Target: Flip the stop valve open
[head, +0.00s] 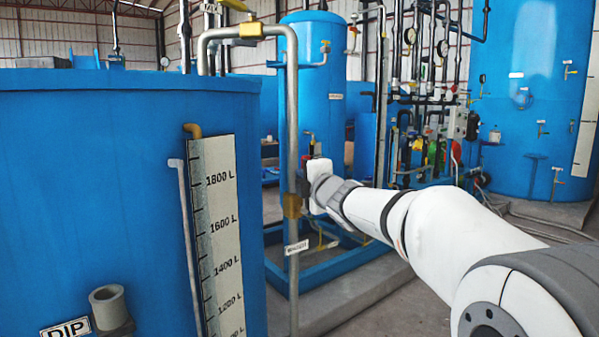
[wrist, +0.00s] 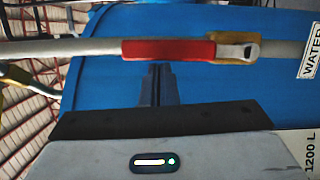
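The stop valve has a red lever handle (wrist: 168,51) lying along a grey pipe, with its metal end at a brass valve body (wrist: 232,48) in the wrist view. In the head view the brass body (head: 292,205) sits on the upright pipe; the red handle is not clearly visible there. My gripper (wrist: 159,68) has its two narrow dark fingers together, with nothing seen between them. The fingertips point at the middle of the red handle, just short of its edge in the picture; I cannot tell whether they touch. In the head view my gripper is beside the pipe, fingers mostly hidden.
The grey pipe (head: 292,110) runs down beside a large blue tank (head: 90,200) with a litre scale (head: 215,225). A small label (head: 297,247) hangs below the valve. Another blue tank (head: 315,80) stands behind. Open floor (head: 400,315) shows below my arm.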

